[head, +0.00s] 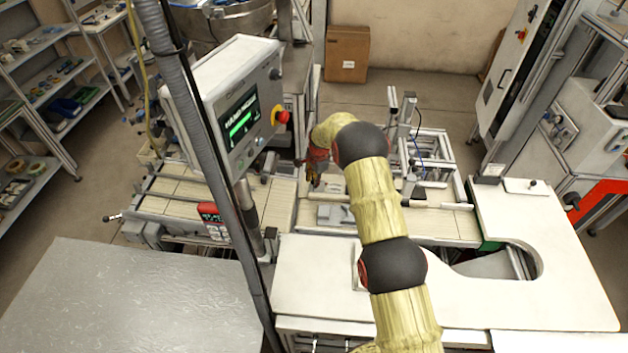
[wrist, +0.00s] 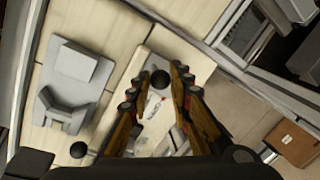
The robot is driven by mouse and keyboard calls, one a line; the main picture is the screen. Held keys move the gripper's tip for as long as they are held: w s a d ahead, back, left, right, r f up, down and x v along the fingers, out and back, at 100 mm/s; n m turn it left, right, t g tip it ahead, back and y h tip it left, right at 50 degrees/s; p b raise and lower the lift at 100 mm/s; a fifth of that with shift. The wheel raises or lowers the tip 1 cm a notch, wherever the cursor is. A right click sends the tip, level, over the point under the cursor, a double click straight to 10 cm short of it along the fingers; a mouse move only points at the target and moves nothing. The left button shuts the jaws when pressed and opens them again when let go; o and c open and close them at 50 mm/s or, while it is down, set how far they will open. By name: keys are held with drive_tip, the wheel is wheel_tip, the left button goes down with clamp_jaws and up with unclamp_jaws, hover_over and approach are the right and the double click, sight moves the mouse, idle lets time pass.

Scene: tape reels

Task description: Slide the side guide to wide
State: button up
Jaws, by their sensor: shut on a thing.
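My gripper (head: 316,180) reaches down over the conveyor, beyond my arm in the head view. In the wrist view, its two fingers (wrist: 157,88) stand on either side of a round black knob (wrist: 160,78), which I take to be the handle of the side guide. The gripper is shut on this knob.
A grey block-shaped fixture (wrist: 75,78) sits on the conveyor beside the gripper; it also shows in the head view (head: 335,214). A screen panel (head: 240,118) stands left of my arm. A white table (head: 315,270) lies in front.

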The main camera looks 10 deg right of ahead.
clamp_jaws()
drive_tip(key=shift+s, duration=0.1)
drive_tip(key=shift+s+a+b, duration=0.2)
drive_tip(key=shift+s, duration=0.4)
drive_tip(key=shift+s+a+b, duration=0.2)
drive_tip(key=shift+s, duration=0.35)
drive_tip(key=o, duration=0.7)
unclamp_jaws()
drive_tip(key=shift+o, duration=0.4)
wheel_tip(320, 180, up, 12)
drive_tip(key=s, duration=0.2)
drive_tip(key=shift+d, duration=0.3)
